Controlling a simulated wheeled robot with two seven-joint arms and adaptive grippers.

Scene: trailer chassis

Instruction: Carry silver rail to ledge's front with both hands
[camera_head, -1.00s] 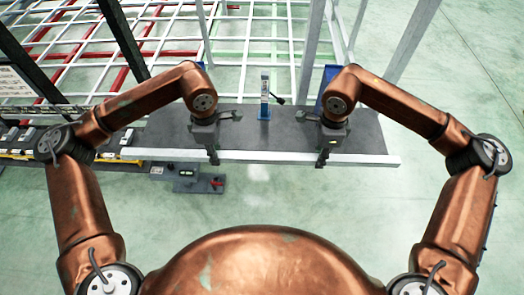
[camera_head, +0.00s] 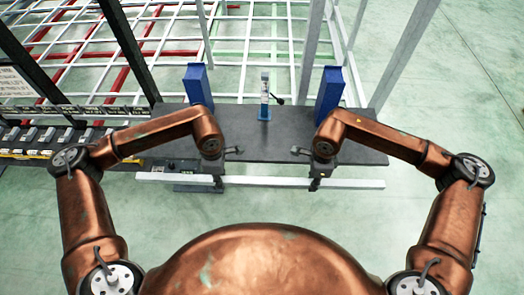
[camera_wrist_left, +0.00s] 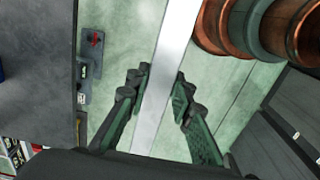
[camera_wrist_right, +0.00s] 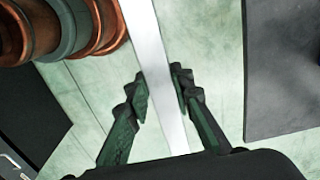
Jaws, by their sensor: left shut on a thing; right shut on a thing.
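The silver rail (camera_head: 265,182) is a long, pale bar lying level across the head view, on my side of the dark grey ledge (camera_head: 265,145). My left gripper (camera_head: 218,184) is shut on the rail left of its middle. My right gripper (camera_head: 314,184) is shut on it right of its middle. The rail runs between the fingers in the left wrist view (camera_wrist_left: 165,70) and the right wrist view (camera_wrist_right: 158,70). Floor shows between rail and ledge in both wrist views, so they are apart. The rail's height against the ledge is hard to tell.
Two blue blocks (camera_head: 198,85) and (camera_head: 329,92) stand at the ledge's back, with a small blue-based upright (camera_head: 264,98) between them. A rack of parts (camera_head: 60,130) stands at the left. A white frame lattice (camera_head: 250,55) lies behind. The floor before the rail is clear.

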